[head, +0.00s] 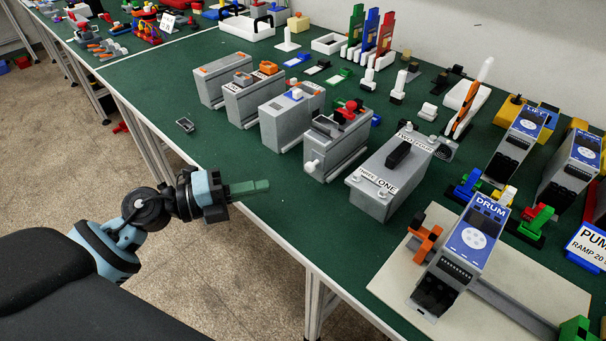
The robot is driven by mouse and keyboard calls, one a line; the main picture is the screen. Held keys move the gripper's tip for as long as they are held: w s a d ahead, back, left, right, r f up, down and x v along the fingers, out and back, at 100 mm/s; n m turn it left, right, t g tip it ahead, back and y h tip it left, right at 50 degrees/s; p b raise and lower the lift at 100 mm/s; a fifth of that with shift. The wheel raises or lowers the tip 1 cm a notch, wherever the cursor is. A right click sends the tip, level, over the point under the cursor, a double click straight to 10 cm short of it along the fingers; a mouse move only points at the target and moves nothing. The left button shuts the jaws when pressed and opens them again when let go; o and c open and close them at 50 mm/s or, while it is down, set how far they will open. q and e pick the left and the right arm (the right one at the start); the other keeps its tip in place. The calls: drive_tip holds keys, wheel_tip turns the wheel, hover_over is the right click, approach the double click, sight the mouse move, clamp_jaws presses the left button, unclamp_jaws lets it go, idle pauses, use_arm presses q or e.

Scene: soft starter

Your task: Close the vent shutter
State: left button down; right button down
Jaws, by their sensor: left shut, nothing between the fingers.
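My left gripper (262,186) is shut and empty. It hangs at the front edge of the green bench, left of the grey boxes and touching nothing that I can see. The blue-faced unit marked DRUM (468,248) stands on a pale board at the lower right, far from the gripper. It has a dark lower front opening (433,296). I cannot tell which part is the vent shutter, or whether it is open. My right gripper is not in view.
Units marked LIFT (520,135) and PUMP stand at right. An orange piece (424,241) stands beside DRUM. The bench front is mostly clear.

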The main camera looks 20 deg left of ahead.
sight(313, 164)
use_arm(q)
drive_tip(key=shift+w+d, duration=0.15)
drive_tip(key=shift+d, duration=0.05)
drive_tip(key=p+x, duration=0.1)
drive_tip(key=x, duration=0.7)
drive_tip(key=shift+x, duration=0.75)
drive_tip(key=shift+a, duration=0.1)
drive_tip(key=a, duration=0.1)
drive_tip(key=w+a, duration=0.1)
drive_tip(key=shift+a+f, duration=0.1)
drive_tip(key=shift+a, duration=0.25)
